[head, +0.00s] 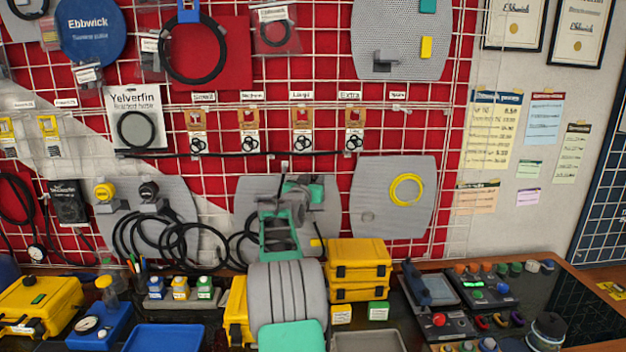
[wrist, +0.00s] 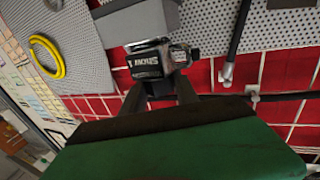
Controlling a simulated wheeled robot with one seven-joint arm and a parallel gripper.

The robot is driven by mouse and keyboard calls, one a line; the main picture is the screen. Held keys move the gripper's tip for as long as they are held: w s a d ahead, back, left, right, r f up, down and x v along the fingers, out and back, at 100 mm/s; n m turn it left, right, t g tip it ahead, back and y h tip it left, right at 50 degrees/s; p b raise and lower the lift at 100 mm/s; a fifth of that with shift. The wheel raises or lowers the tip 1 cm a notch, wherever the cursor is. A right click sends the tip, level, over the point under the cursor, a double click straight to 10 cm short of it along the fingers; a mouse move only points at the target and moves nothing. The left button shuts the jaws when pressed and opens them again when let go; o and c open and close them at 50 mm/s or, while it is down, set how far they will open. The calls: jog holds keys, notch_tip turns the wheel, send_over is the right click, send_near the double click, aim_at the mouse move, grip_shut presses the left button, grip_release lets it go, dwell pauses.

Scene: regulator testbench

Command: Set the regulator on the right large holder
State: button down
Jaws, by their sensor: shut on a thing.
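My gripper (wrist: 160,84) is shut on the regulator (wrist: 150,63), a small dark and metallic body with a white-lettered label, held at the fingertips. In the wrist view a light grey block (wrist: 138,22), which looks like a holder, is right beyond the regulator in front of a grey perforated panel. I cannot tell whether the regulator touches it. In the head view my arm reaches up to the middle grey panel (head: 246,190) and hides most of it, along with the regulator. Which holder is the right large one is not clear.
A yellow ring (head: 405,190) hangs on the panel to the right, also in the wrist view (wrist: 47,57). The left panel (head: 180,200) bears yellow and black fittings above looped hoses. Yellow cases (head: 360,262) and a tray (head: 435,290) stand on the bench below.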

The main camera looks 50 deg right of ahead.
jog(key=c, duration=0.9)
grip_release()
jog(key=shift+f, duration=0.1)
